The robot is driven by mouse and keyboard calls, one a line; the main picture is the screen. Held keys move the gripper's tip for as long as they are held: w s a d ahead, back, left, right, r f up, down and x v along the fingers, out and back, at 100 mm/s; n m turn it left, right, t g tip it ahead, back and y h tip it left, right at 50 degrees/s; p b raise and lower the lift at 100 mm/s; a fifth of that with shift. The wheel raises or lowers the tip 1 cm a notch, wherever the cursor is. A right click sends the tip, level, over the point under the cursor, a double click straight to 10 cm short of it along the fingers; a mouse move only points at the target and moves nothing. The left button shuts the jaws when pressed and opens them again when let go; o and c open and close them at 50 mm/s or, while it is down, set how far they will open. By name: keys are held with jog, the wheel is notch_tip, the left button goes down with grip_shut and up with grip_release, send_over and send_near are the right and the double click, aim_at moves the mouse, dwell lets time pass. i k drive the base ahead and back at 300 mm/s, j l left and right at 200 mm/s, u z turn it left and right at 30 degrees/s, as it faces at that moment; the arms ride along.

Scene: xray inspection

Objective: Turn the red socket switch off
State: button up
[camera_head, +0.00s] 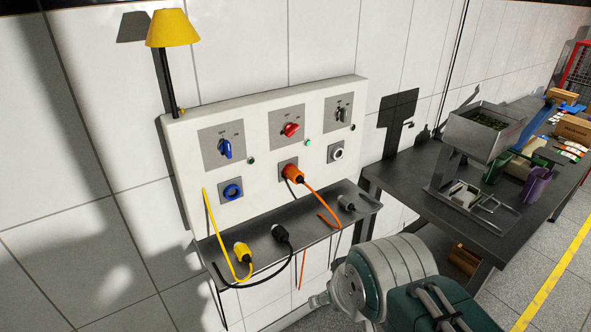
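The red socket switch (291,130) is a red rotary knob on a grey plate in the middle of the white wall panel (262,150). Its handle sits at a slant, and its labels are too small to read. A green indicator light (308,143) beside it looks lit. Below it, an orange plug (293,174) with an orange cable sits in the red socket's place. My arm shows at the bottom right, below and to the right of the panel and apart from the switch. I cannot make out my gripper in this view.
A blue switch (225,149) is left of the red one, a black switch (342,114) right. A shelf (310,226) below holds yellow, black and grey plugs with hanging cables. A yellow lamp (173,28) rises at the upper left. A dark table (420,190) stands right.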

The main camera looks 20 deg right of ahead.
aim_at(289, 129)
jog(key=i+l+u, duration=0.1)
jog(key=l+u, duration=0.2)
jog(key=l, duration=0.3)
jog(key=i+l+u, duration=0.1)
jog(key=l+u, duration=0.2)
jog(key=l, duration=0.35)
